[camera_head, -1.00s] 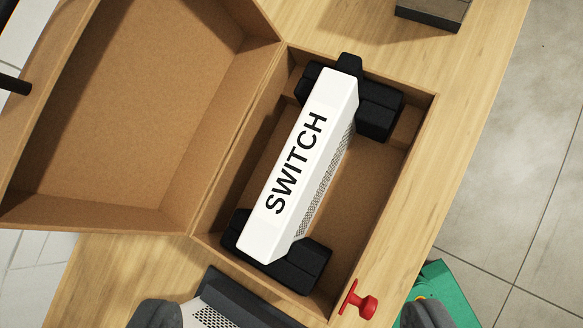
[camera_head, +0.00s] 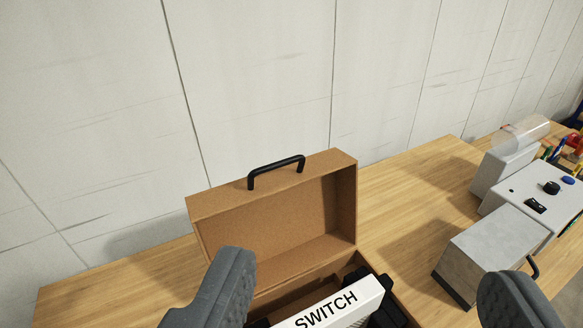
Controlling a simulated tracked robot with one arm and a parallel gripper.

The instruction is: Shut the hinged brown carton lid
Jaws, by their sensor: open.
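The brown carton lid (camera_head: 290,232) stands open behind the carton, its hollow inner side facing me. A black handle (camera_head: 277,171) is on its upper edge. The carton's body (camera_head: 402,314) shows only in part at the bottom of the picture. In it lies a white box marked SWITCH (camera_head: 335,305), with black holders (camera_head: 386,312) around it. My gripper (camera_head: 370,300) is open, one dark finger at each side of the picture. The left finger overlaps the lid's lower left part in the picture; I cannot tell whether they touch.
The wooden table (camera_head: 420,190) runs along a pale panelled wall (camera_head: 260,80). A grey box with a black handle (camera_head: 488,255) stands right of the carton. A control box with knobs (camera_head: 540,195) is farther right. Table left of the lid is clear.

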